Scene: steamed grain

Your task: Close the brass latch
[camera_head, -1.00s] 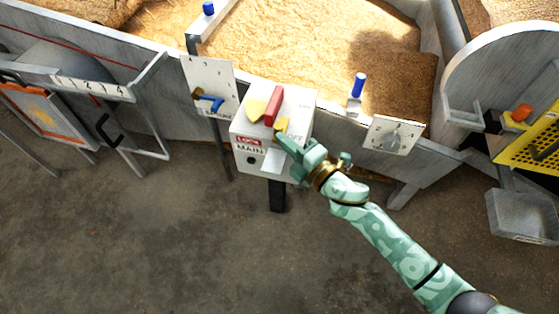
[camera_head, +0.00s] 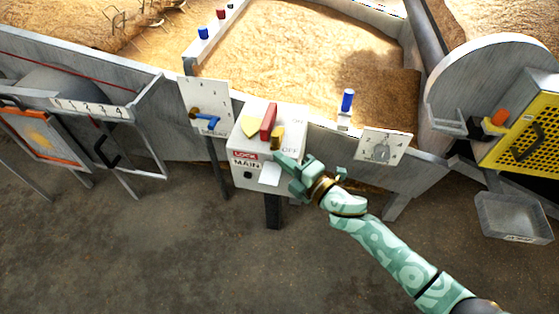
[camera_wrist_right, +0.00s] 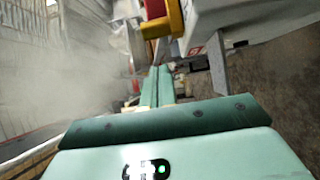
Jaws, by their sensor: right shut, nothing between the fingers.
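The white MAIN box (camera_head: 243,180) stands on a dark post near the middle of the head view. On its top sit a red handle (camera_head: 268,121), a pale yellow pointed piece (camera_head: 249,127) and a small brass piece (camera_head: 278,138), which looks like the brass latch. My right gripper (camera_head: 277,157) is shut and empty at the box's front top edge, just below the brass piece; I cannot tell whether they touch. In the wrist view the shut fingers (camera_wrist_right: 161,86) point toward a yellow and red piece (camera_wrist_right: 163,24) beside the white box (camera_wrist_right: 228,18). My left gripper is not in view.
A white plate with a blue lever (camera_head: 206,117) stands left of the box. A blue-topped post (camera_head: 347,101) and a dial plate (camera_head: 382,147) are to the right. Grain fills the bin (camera_head: 300,55) behind. The floor in front is clear.

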